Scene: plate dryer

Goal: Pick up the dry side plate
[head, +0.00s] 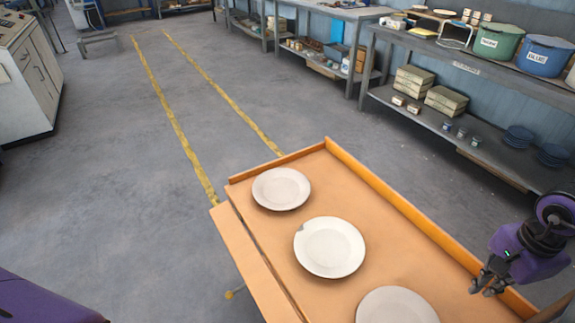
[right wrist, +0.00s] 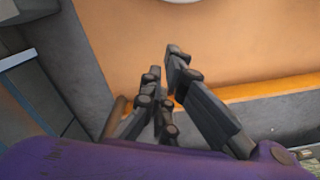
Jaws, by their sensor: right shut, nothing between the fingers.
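Three pale round plates lie flat in a row on an orange-brown wooden table with raised edges (head: 255,215). The far plate (head: 281,188) is slightly greyer. The middle plate (head: 330,246) is whiter, with a small grey mark at its upper left rim. The near plate (head: 397,305) is cut off by the bottom edge. I cannot tell which is dry. My right gripper (head: 483,286) is shut and empty near the table's right edge, apart from the plates. In the right wrist view its fingers (right wrist: 164,66) point towards a pale plate rim (right wrist: 187,1). My left gripper is out of view.
A raised orange rail (head: 400,205) runs along the table's right side. Grey shelving with a green pot (head: 497,41), a blue pot (head: 545,56) and stacked boxes stands behind it. Open floor with yellow lines (head: 170,110) lies to the left.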

